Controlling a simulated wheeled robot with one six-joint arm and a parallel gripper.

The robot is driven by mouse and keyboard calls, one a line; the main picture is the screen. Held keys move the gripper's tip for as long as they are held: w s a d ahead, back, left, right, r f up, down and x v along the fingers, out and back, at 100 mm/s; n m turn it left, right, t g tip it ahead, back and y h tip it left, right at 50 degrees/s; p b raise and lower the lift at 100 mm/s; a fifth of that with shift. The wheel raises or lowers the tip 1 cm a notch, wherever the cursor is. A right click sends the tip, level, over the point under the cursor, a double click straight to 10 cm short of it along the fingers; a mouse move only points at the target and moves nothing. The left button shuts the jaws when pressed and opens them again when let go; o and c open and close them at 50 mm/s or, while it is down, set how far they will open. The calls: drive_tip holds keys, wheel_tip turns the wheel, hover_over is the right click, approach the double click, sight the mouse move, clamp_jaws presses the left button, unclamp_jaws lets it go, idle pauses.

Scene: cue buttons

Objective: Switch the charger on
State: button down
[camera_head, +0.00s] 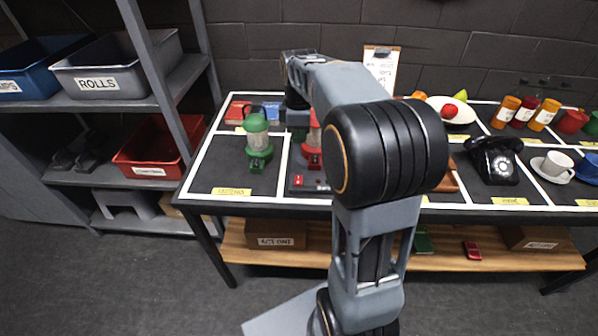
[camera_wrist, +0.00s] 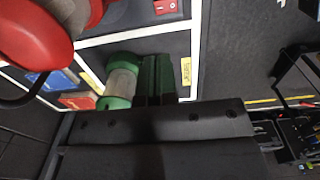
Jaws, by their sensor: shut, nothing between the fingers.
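A dark charger base (camera_head: 298,186) stands on the table, left of my arm in the head view, with a small red switch (camera_head: 322,184) at its front. The switch also shows at the top of the wrist view (camera_wrist: 165,5). A red lantern (camera_head: 313,145) stands on the base, partly hidden by my arm; its red part fills the wrist view's upper left. A green lantern (camera_head: 258,138) stands to the left. My gripper (camera_wrist: 158,96) is shut and empty, near the green lantern in the wrist view. Its fingertips are hard to make out. The switch's position cannot be told.
A black telephone (camera_head: 494,160), a white cup (camera_head: 557,165) and several jars stand to the right. Red and blue items lie behind the green lantern. A shelf with bins (camera_head: 118,65) stands at the left.

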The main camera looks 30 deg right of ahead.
drive_tip(key=b, duration=0.1)
hover_over(299, 177)
wheel_tip(299, 177, down, 9)
drive_tip(key=shift+r, duration=0.25)
drive_tip(key=shift+s+a, duration=0.15)
drive_tip(key=shift+s, duration=0.1)
drive_tip(key=shift+s+a+r, duration=0.25)
drive_tip(key=shift+s, duration=0.2)
drive_tip(key=shift+r+p, duration=0.5)
wheel_tip(299, 177, up, 13)
drive_tip(key=s+a+p, duration=0.1)
drive_tip(key=p, duration=0.2)
drive_tip(key=shift+s, duration=0.35)
drive_tip(key=shift+f, duration=0.1)
